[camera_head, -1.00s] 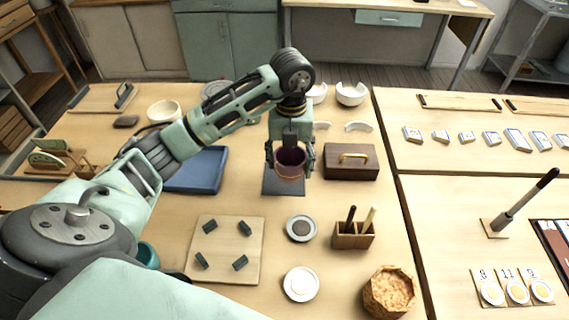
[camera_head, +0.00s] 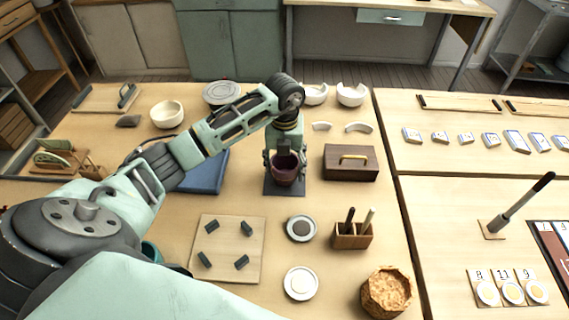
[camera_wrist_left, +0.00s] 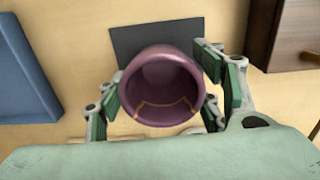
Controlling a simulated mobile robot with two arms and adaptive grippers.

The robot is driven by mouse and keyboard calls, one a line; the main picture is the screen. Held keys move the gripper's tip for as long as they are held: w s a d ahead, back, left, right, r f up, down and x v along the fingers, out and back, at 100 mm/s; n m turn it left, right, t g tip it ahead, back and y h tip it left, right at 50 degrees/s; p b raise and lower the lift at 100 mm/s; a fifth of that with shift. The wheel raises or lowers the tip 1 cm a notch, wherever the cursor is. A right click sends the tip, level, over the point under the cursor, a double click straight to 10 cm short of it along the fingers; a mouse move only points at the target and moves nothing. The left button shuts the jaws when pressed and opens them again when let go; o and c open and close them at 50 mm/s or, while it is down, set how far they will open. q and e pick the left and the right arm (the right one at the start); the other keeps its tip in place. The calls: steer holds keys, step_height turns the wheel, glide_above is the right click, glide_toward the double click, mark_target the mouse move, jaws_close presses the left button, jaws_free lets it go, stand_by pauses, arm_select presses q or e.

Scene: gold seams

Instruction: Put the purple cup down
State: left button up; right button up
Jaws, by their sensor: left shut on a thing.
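The purple cup (camera_head: 285,172) has a gold seam, which shows in the left wrist view on the cup (camera_wrist_left: 162,85). My left gripper (camera_head: 284,165) is shut on the cup, with green-padded fingers on both sides of it in the left wrist view (camera_wrist_left: 165,92). The cup is upright over a dark grey square mat (camera_head: 284,189); the mat also shows behind the cup in the left wrist view (camera_wrist_left: 140,38). I cannot tell whether the cup's base touches the mat. My right gripper is not in view.
A wooden box with a brass handle (camera_head: 351,168) stands close right of the mat. A blue tray (camera_head: 208,176) lies to the left, partly under my arm. A board with dark pegs (camera_head: 224,262), small dishes (camera_head: 300,229) and a tool holder (camera_head: 352,238) lie nearer.

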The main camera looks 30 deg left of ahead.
arm_select(q)
steer(key=o, duration=0.8)
steer(key=shift+f, duration=0.1)
steer(key=shift+o, duration=1.3)
steer(key=shift+r, duration=0.25)
step_height(320, 180, up, 12)
steer(key=b, duration=0.1)
steer(key=shift+b, duration=0.4)
steer(key=shift+f, duration=0.1)
